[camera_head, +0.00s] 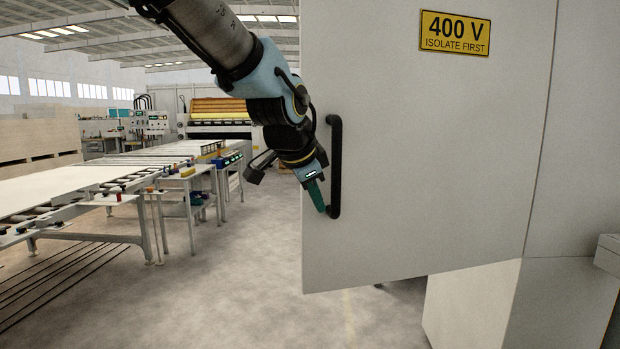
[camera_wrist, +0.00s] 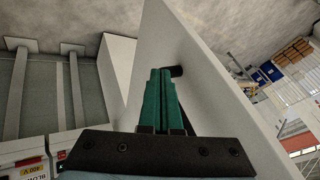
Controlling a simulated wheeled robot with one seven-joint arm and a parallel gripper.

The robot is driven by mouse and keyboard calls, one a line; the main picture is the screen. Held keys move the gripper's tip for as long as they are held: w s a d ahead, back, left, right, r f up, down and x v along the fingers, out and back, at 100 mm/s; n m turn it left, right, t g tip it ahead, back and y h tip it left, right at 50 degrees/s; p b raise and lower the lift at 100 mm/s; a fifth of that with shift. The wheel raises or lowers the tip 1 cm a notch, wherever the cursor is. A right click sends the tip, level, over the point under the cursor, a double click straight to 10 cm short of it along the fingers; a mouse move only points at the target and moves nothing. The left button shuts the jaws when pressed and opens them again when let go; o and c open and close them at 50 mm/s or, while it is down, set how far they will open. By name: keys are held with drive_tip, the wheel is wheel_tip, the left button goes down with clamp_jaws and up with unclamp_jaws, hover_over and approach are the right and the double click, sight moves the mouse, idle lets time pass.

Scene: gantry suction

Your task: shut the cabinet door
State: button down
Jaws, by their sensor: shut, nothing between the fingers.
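The cabinet door (camera_head: 430,150) is a large pale grey panel that stands open, its free edge at left and its hinge side at right. A black vertical bar handle (camera_head: 335,165) is near the free edge. My gripper (camera_head: 321,207), with green fingers, is shut and empty. It is in front of the door's free edge, just left of the handle's lower end; I cannot tell whether they touch. In the wrist view my gripper (camera_wrist: 159,75) points along the door (camera_wrist: 225,105), with a black handle end (camera_wrist: 177,71) beside the fingertips. The cabinet body (camera_head: 580,130) is at right.
A yellow 400 V sign (camera_head: 455,33) is on the door. A roller conveyor line (camera_head: 90,185) with small worktables (camera_head: 190,180) stands at left. The concrete floor (camera_head: 230,280) between it and the door is clear. A pale box (camera_head: 608,252) juts out at far right.

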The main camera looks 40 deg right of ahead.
sight(321, 216)
drive_tip(key=w+d, duration=0.1)
drive_tip(key=w+d+f+p, duration=0.1)
drive_tip(key=w, duration=0.1)
drive_tip(key=w+d+f+p, duration=0.1)
drive_tip(key=shift+w+f, duration=0.1)
drive_tip(key=shift+w, duration=0.1)
drive_tip(key=shift+w, duration=0.15)
